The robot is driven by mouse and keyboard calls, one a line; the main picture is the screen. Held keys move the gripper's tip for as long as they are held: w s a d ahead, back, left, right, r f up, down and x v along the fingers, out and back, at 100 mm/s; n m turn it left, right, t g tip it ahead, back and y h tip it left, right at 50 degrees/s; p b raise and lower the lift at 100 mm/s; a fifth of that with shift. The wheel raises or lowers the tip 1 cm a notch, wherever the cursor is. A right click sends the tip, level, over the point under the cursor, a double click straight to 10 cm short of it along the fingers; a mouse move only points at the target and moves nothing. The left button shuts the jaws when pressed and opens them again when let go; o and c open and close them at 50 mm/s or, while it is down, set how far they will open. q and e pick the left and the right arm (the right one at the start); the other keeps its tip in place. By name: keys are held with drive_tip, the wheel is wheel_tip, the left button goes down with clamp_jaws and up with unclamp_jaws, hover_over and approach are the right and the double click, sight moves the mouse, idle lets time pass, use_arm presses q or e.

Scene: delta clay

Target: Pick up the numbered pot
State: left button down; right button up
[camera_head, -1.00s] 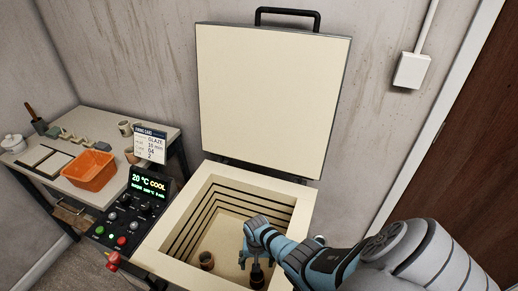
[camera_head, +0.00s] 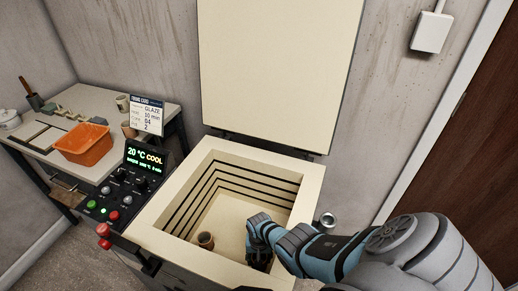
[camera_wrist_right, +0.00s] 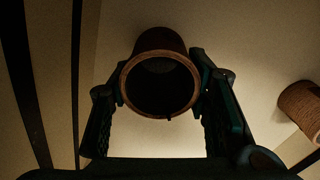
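A brown pot (camera_wrist_right: 161,48) stands inside the kiln, mouth toward the right wrist camera, between the two fingers of my right gripper (camera_wrist_right: 160,75). The fingers lie close on both sides of its rim; I cannot tell whether they press on it. In the head view my right gripper (camera_head: 259,258) points down into the kiln and hides that pot. A second brown pot (camera_head: 205,241) stands to its left on the kiln floor; one also shows at the right of the wrist view (camera_wrist_right: 302,104). No number is readable on either pot. My left gripper is not in view.
The kiln (camera_head: 312,185) has high walls around the pots, and its lid (camera_head: 275,75) stands open behind. A control panel (camera_head: 122,190) reads 20 °C COOL. A table (camera_head: 45,162) with an orange bin (camera_head: 83,145) and a firing card (camera_head: 147,116) is left.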

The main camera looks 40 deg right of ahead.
drive_tip(key=c, duration=0.5)
wheel_tip(320, 180, up, 20)
drive_tip(key=p, duration=1.5)
wheel_tip(320, 180, up, 11)
